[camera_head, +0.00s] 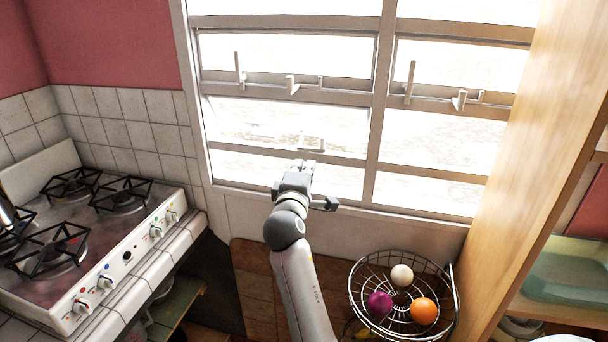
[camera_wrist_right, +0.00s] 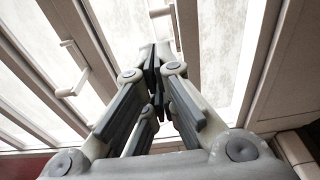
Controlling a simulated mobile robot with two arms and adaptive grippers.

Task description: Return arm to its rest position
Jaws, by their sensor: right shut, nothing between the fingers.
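My right gripper (camera_head: 302,168) is raised in front of the window, at the end of my right arm, which comes up from the bottom middle of the head view. In the right wrist view the right gripper (camera_wrist_right: 157,62) has its fingers together with nothing between them. Window panes and frame bars show beyond the fingertips. I cannot tell whether the fingertips touch the window frame. My left gripper is in neither view.
A white stove (camera_head: 105,262) with black burner grates is at the left. A wire basket (camera_head: 357,290) with a white, a purple and an orange ball-shaped item is right of my arm. A tall wooden shelf side (camera_head: 535,150) stands at the right. The window (camera_head: 385,110) spans the back.

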